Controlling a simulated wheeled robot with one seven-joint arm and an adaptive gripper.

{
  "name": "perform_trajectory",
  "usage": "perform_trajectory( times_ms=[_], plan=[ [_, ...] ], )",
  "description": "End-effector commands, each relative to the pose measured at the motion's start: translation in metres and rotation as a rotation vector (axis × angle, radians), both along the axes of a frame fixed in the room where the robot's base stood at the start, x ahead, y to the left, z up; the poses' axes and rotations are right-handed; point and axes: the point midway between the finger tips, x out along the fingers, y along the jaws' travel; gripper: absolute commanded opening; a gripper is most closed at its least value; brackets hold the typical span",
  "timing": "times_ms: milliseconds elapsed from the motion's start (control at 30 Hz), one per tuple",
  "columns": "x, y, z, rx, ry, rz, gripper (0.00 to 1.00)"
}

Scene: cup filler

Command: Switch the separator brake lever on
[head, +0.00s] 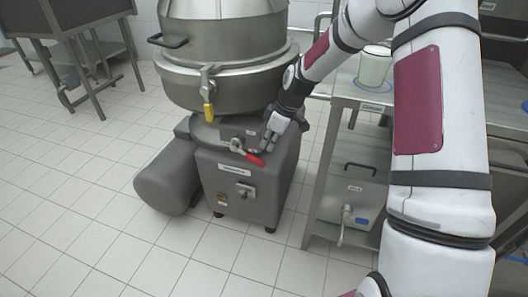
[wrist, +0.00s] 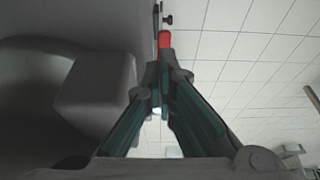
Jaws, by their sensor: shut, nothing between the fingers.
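The separator brake lever (head: 247,154) has a red grip and sits on the front of the grey separator base, under the steel bowl. Its red end points to the lower right in the head view. My gripper (head: 267,148) is shut and empty, close beside the lever's red grip. In the wrist view my fingertips (wrist: 163,65) are together, and the red grip (wrist: 164,40) shows just beyond them. I cannot tell whether the fingers touch it.
The separator's steel bowl (head: 222,85) rises above the base, with a yellow padlock-like piece (head: 208,112) on its front. A steel table (head: 345,95) carrying a pale cup (head: 374,67) stands to the right. The tiled floor in front is clear.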

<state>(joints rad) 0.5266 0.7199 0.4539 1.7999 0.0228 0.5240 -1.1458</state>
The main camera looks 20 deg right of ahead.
Motion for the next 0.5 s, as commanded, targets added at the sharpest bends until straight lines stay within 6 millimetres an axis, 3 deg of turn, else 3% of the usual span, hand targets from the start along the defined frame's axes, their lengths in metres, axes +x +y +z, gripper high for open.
perform_trajectory(
  times_ms=[200,500],
  plan=[
    [-0.008,-0.012,0.039,-0.001,-0.002,-0.002,0.00],
    [-0.013,-0.017,0.060,0.001,0.001,0.000,0.00]
  ],
)
